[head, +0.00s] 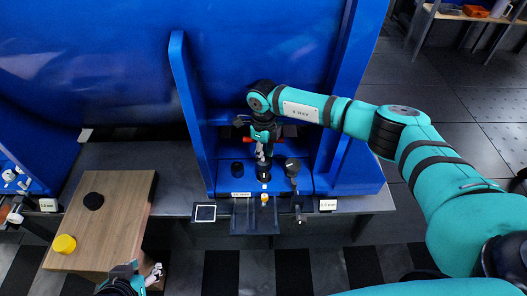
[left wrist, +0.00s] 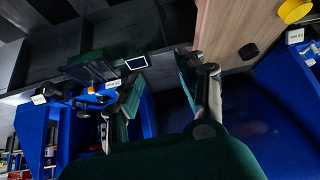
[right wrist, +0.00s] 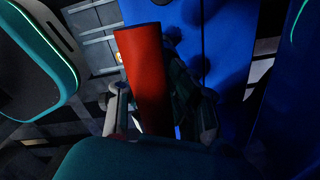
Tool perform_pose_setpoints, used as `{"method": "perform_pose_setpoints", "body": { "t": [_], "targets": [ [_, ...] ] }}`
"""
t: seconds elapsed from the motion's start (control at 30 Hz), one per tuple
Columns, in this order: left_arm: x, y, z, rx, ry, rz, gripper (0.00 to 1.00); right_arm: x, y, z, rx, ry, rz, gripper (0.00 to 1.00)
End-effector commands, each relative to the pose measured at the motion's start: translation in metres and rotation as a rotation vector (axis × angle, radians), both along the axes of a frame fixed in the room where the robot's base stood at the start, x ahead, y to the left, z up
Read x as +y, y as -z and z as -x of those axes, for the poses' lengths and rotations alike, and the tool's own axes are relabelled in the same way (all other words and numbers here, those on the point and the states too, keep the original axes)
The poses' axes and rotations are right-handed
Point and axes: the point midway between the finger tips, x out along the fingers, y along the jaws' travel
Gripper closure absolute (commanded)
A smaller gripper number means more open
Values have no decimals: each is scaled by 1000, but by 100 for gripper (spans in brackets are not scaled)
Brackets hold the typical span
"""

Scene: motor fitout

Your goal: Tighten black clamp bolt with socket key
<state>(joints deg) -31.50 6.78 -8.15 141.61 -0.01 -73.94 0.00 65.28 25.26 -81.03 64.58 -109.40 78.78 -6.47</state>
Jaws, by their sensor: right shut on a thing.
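My right gripper (head: 263,150) is at the blue station (head: 208,165), above its dark fittings. It is shut on the red handle (right wrist: 146,85) of the socket key, which fills the middle of the right wrist view. A little of the red handle (head: 277,140) shows in the head view. A black round part (head: 263,172) stands directly below the gripper; I cannot tell whether the key touches it. Which dark part is the clamp bolt is unclear. My left gripper (head: 147,278) is at the bottom left, with its fingers apart and empty in the left wrist view (left wrist: 165,105).
A wooden board (head: 122,205) at the left bears a black disc (head: 93,201) and a yellow round part (head: 64,244). Another dark round part (head: 292,167) stands at the station's right. A small screen (head: 204,213) sits at the bench's front edge. Blue walls flank the station.

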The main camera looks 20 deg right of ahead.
Motion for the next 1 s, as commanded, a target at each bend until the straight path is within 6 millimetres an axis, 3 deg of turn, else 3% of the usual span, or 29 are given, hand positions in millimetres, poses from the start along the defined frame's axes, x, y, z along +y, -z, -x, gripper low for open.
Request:
{"method": "perform_pose_setpoints", "body": {
  "t": [0.7, 1.0],
  "targets": [
    [13, 15, 41, 195, -18, -38, 60, 0, -11, -1, -2, 0, -1, 100],
    [13, 15, 42, 201, -18, -40, 60, 0, -11, -1, -2, 0, -1, 100]
  ]
}}
